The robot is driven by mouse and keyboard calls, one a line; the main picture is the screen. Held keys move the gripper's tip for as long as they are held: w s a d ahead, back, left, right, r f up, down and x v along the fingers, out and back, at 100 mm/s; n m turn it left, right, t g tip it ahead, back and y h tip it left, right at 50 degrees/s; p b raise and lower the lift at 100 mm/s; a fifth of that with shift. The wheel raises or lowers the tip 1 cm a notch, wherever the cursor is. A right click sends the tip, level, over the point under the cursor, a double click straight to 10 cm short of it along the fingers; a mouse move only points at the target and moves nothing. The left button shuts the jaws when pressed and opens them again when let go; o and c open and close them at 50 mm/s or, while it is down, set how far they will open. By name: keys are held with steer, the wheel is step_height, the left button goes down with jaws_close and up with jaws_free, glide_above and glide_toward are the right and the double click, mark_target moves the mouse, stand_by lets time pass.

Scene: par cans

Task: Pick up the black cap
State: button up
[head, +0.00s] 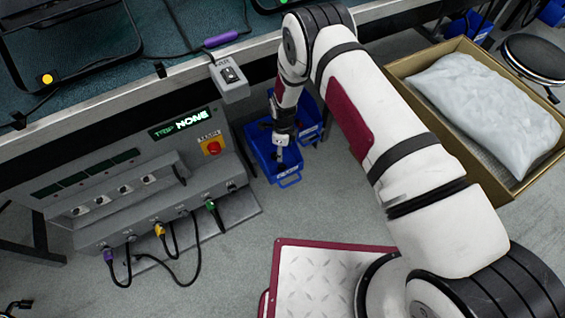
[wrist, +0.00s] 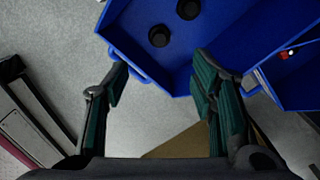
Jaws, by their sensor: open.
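Two round black caps lie in a blue bin in the wrist view: one nearer my gripper (wrist: 159,36) and one farther, at the top edge (wrist: 188,9). The blue bin (wrist: 135,18) is also in the head view (head: 262,168), on the floor. My gripper (wrist: 160,75) is open and empty, its fingers spread on either side below the nearer cap in the picture. In the head view my gripper (head: 281,140) points down over the bin, and the caps are too small or hidden to make out.
A second blue bin (wrist: 292,75) with a red and white item (wrist: 288,54) stands beside it. A grey panel with cables (head: 150,215) is at the left under the bench. A cardboard box (head: 400,72) with a white bag (head: 475,100) is at the right.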

steer(key=b, duration=0.2)
glide_above(282, 165)
step_height(282, 165, down, 7)
steer(key=shift+d+r, duration=0.15)
steer(key=shift+f+b, duration=1)
steer(key=shift+f, duration=1.7)
steer(key=shift+s, duration=0.1)
steer(key=c, duration=0.8)
